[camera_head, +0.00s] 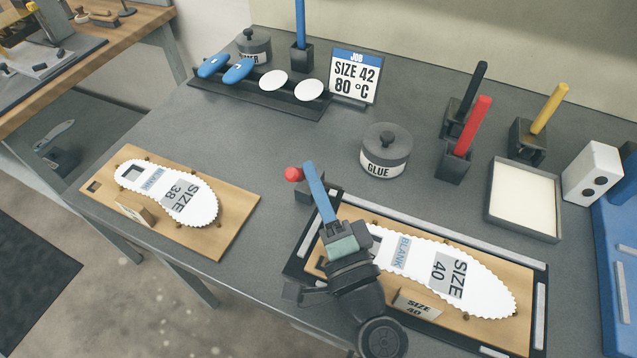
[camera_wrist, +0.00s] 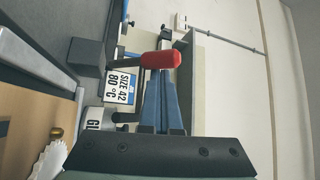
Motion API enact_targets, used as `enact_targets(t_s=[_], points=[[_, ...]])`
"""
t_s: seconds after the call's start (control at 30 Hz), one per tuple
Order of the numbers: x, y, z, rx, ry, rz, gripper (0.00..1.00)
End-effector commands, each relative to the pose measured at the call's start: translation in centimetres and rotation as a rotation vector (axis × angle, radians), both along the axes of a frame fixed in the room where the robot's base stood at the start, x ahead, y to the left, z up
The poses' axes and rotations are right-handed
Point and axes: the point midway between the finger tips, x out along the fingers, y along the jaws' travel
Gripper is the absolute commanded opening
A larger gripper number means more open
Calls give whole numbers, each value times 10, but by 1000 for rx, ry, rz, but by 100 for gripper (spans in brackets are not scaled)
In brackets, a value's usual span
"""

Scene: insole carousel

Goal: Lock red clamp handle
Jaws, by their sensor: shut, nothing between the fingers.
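The red clamp handle (camera_head: 293,174) sticks out to the left from a dark clamp block (camera_head: 306,192) at the left back corner of the size 40 fixture. In the wrist view the red handle (camera_wrist: 160,60) lies crosswise at the tips of my fingers, with its dark rod running left to the clamp block (camera_wrist: 88,52). My gripper (camera_head: 309,166) has its blue fingers together and empty, with the tips beside the red knob. It also shows in the wrist view (camera_wrist: 163,78). I cannot tell whether the fingers touch the handle. My fingers partly hide the clamp.
The fixture frame (camera_head: 541,310) holds a board with a white size 40 blank. A size 38 board (camera_head: 236,226) lies to the left. A glue pot (camera_head: 386,152) and upright red (camera_head: 468,124) and black handles stand behind. Grey table is clear between the boards.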

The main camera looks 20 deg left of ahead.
Motion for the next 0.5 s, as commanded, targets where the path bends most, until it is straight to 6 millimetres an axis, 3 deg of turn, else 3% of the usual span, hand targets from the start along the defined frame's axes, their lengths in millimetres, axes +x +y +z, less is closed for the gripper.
enact_targets(t_s=[0.5], points=[[-11, 1, -11, -1, 2, 1, 0]])
